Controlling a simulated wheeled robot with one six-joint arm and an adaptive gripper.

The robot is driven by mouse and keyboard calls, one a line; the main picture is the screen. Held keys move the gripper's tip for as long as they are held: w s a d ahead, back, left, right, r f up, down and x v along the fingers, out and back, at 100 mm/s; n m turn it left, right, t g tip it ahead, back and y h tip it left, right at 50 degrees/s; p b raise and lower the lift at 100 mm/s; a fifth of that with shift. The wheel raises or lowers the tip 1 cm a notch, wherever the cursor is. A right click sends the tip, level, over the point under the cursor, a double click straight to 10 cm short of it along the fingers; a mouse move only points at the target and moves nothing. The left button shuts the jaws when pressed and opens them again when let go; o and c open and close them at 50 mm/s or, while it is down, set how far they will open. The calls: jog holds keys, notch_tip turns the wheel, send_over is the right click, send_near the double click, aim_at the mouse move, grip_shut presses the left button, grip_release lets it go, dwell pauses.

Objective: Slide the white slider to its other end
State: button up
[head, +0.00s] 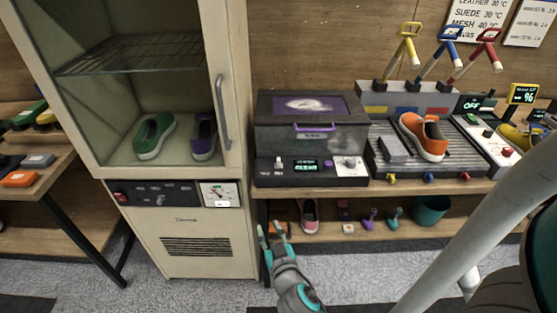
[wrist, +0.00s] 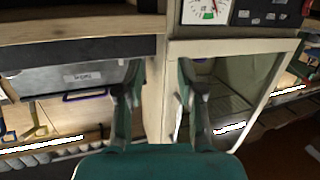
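A small white upright piece that looks like the white slider (head: 279,163) sits at the left of the front panel on the grey box machine with a purple lid handle (head: 316,127). The machine's purple handle shows there at left (wrist: 86,96); I cannot make out the slider in that view.
The tall cabinet (head: 190,250) with its door handle (head: 223,112) and gauge (head: 218,192) stands left of my gripper. The bench edge (head: 400,188) and a lower shelf with shoes and a teal bin (head: 430,210) lie behind. An orange sneaker (head: 424,136) stands at right.

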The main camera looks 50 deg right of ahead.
aim_at(278, 161)
jog(key=w+d+r+m+g+h, duration=0.1)
jog(key=w+d+r, duration=0.1)
jog(key=w+d, duration=0.2)
jog(key=w+d+r+m+h, duration=0.2)
jog(key=w+d+r, duration=0.1)
jog(key=d, duration=0.6)
jog(key=w+d+r+m+g+h, duration=0.1)
jog(key=w+d+r+h, duration=0.1)
jog(key=w+d, duration=0.2)
jog(key=shift+w+d+r+g, duration=0.15)
jog(key=shift+w+d, duration=0.05)
jog(key=shift+d, duration=0.5)
jog(key=shift+w+d+r+g, duration=0.1)
jog(key=shift+w+d+g, duration=0.05)
jog(key=shift+d, duration=0.55)
grip_shut()
